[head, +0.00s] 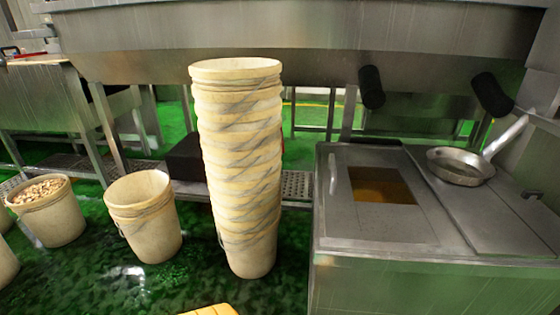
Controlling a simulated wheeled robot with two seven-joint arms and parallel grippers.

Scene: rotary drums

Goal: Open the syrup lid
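The syrup tank is a steel box (345,262) at the right in the head view. Its top has a square opening (382,186) with amber syrup showing inside. A flat metal panel (372,222) surrounds the opening and has a small upright handle (333,175) at its left edge. A second flat panel (482,218) covers the right part of the top, with a small handle (532,196) near its right edge. I cannot tell which panel is the syrup lid. Neither of my grippers is in view.
A metal pan (460,166) rests on the right panel, its handle pointing up right. A tall bucket stack (240,170) stands left of the tank. More buckets (143,215) stand farther left, one filled with brownish pieces (40,191). A large steel trough (300,40) overhangs behind.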

